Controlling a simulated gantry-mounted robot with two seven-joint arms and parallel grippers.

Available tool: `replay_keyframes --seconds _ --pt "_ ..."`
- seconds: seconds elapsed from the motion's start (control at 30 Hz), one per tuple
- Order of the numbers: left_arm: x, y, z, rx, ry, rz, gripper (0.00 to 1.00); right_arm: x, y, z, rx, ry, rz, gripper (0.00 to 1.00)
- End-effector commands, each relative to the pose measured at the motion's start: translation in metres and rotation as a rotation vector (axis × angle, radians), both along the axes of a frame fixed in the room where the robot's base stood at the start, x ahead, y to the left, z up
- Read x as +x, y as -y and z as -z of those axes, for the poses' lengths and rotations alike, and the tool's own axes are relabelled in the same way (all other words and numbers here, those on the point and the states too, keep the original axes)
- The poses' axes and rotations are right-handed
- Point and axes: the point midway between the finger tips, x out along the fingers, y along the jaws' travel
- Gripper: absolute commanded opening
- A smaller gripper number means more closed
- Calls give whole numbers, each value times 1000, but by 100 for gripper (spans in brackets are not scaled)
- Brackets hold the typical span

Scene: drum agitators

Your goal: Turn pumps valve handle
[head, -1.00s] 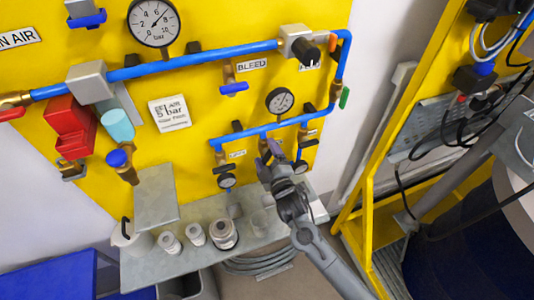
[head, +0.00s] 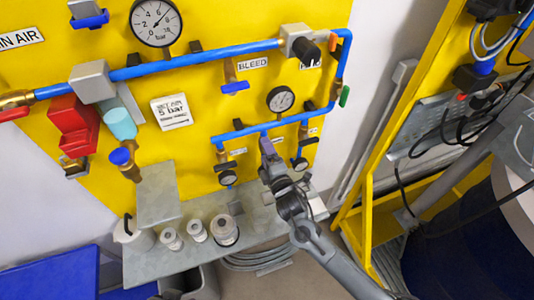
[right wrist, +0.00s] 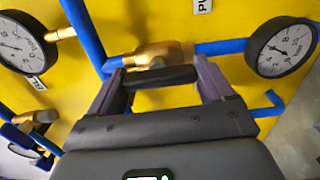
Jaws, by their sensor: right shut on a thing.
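The pumps valve shows in the right wrist view as a brass body (right wrist: 158,54) on the blue pipe, with a black bar handle (right wrist: 160,77) in front of it. My right gripper (right wrist: 160,72) has one purple-grey finger at each end of this handle and is shut on it. In the head view my right gripper (head: 267,145) reaches up to the lower blue pipe (head: 240,133), below the small gauge, and covers the valve handle there. A label partly readable as starting with "P" (right wrist: 202,5) sits above the valve. My left gripper is not in view.
Small gauges (right wrist: 281,47) and (right wrist: 22,44) flank the valve closely. The yellow panel (head: 200,70) carries a large gauge (head: 157,22), a red valve block (head: 73,125) and a BLEED valve (head: 235,87).

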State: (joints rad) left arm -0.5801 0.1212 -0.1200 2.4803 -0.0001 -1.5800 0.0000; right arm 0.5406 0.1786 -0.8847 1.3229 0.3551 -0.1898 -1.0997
Motion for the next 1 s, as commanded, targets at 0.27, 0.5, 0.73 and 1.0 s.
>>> replay_keyframes --seconds 0.27,0.5,0.73,1.0 --pt "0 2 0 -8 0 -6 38 0 0 0 -5 1 0 51" --pt "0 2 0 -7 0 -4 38 0 0 0 -4 1 0 100" --pt "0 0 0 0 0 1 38 -2 1 0 -3 0 0 100" --pt "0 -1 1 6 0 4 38 -26 10 2 -3 -1 -2 100"
